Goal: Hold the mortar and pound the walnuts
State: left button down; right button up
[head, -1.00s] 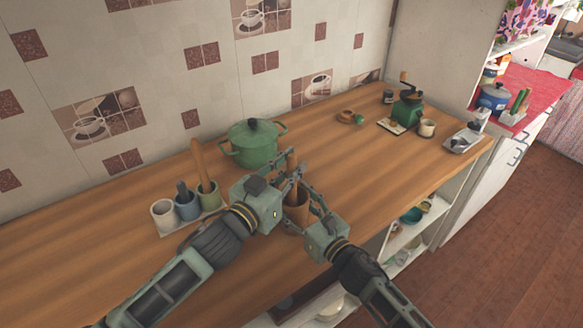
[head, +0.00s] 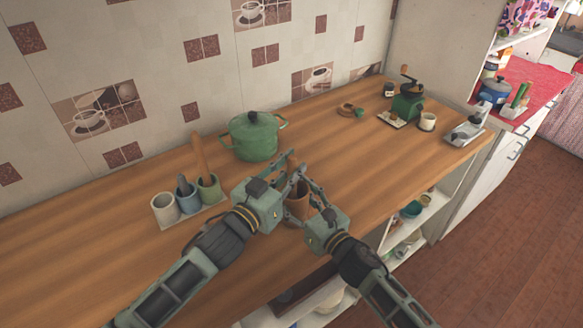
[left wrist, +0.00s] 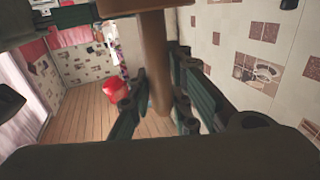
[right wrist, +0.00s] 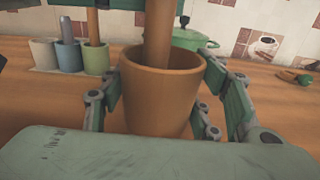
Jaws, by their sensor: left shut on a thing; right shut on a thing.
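The brown wooden mortar (head: 298,208) stands upright near the counter's front edge; it fills the middle of the right wrist view (right wrist: 155,100). My right gripper (head: 303,190) is shut on the mortar, a finger on each side. The wooden pestle (right wrist: 158,35) stands nearly upright with its lower end inside the mortar; in the left wrist view its shaft (left wrist: 155,60) runs between the fingers. My left gripper (head: 291,170) is shut on the pestle, above the mortar. The walnuts are not visible; the mortar's inside bottom is hidden.
A green lidded pot (head: 253,140) stands behind the grippers. A holder with three cups (head: 187,203) and wooden tools is to the left. The counter right of the mortar is clear.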

aim_at(293, 164)
pick_arm(q)
jog(key=shift+f, duration=0.15)
jog(key=shift+r, duration=1)
jog(key=shift+w+d+r, duration=0.25)
jog(key=shift+d+r, duration=0.3)
jog(key=shift+d, duration=0.15)
jog(key=shift+f, duration=0.15)
notch_tip(293, 164, down, 3)
jog(key=shift+r, duration=0.1)
dwell(0.5)
